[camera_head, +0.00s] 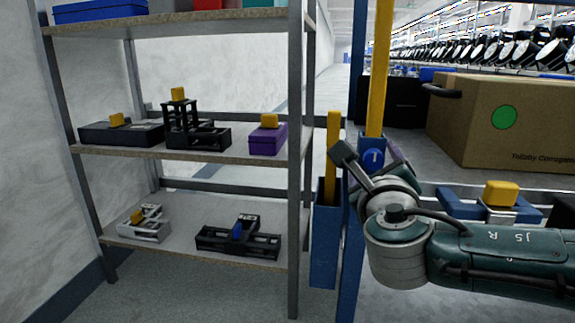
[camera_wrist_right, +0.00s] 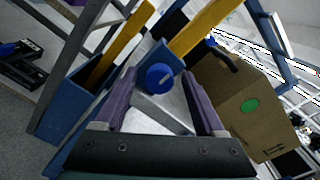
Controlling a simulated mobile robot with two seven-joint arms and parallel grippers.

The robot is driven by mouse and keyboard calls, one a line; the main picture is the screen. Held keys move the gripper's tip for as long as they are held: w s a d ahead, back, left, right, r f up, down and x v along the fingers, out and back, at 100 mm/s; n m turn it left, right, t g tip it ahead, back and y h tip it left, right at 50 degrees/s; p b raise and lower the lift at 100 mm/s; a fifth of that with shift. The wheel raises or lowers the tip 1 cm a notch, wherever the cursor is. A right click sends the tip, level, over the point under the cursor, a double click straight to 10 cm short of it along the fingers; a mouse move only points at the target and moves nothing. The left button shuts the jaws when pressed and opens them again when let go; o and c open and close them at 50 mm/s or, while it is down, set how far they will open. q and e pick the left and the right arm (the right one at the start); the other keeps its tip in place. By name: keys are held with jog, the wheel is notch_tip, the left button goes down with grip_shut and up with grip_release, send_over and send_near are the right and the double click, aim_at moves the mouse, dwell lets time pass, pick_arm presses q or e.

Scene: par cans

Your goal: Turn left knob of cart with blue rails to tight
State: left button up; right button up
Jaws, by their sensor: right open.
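A round blue knob (camera_head: 373,158) sits on a blue sleeve (camera_head: 371,141) at the foot of a yellow post (camera_head: 379,60). My right gripper (camera_head: 370,152) is in front of the knob with its fingers spread. In the right wrist view, the knob (camera_wrist_right: 159,77) shows between the two purple-grey fingers (camera_wrist_right: 159,73) of that gripper, with a gap on each side. I cannot tell whether the fingertips reach past the knob's face. The cart's blue upright (camera_head: 350,255) runs down behind my right arm, which hides part of the frame. My left gripper is not in view.
A cardboard box (camera_head: 480,110) with a green dot stands to the right of the post. A shelf rack (camera_head: 190,155) with several small fixtures is on the left. A second yellow post (camera_head: 333,150) in a blue socket (camera_head: 325,240) stands just left of the gripper.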

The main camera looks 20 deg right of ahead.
grip_shut()
dwell(0.6)
